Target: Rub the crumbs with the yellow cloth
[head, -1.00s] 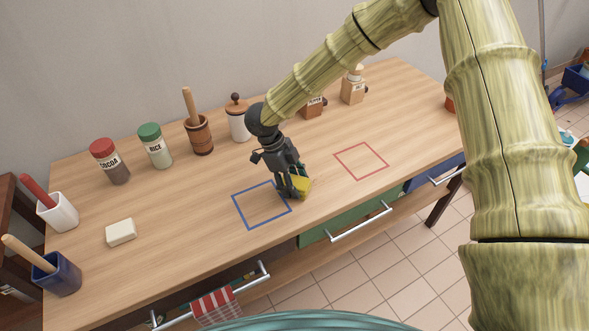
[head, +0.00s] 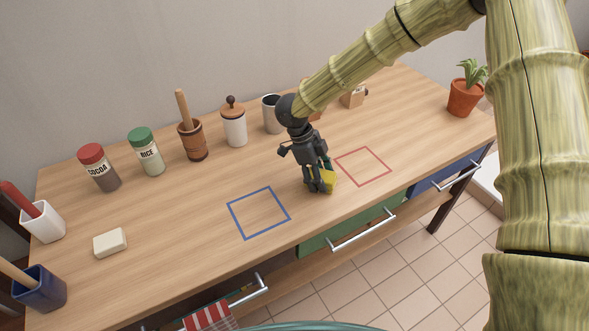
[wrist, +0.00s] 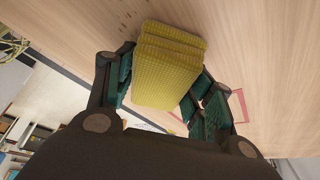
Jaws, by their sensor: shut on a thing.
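The yellow cloth (head: 330,179) is a folded, textured pad between the fingers of my gripper (head: 320,187), low at the table between the blue and red outlines. In the wrist view the cloth (wrist: 168,68) fills the space between the green-padded fingers (wrist: 165,90). My gripper is shut on it. Whether the cloth touches the table is hard to tell. Small brown specks that look like crumbs (wrist: 125,17) lie on the wood beyond the cloth in the wrist view. I cannot make out crumbs in the head view.
The wooden table (head: 180,235) has a blue square outline (head: 259,213) and a red one (head: 363,166). Jars, a mortar (head: 193,141) and a steel cup (head: 271,115) line the back. A white block (head: 110,243) lies left; a potted plant (head: 465,98) stands right.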

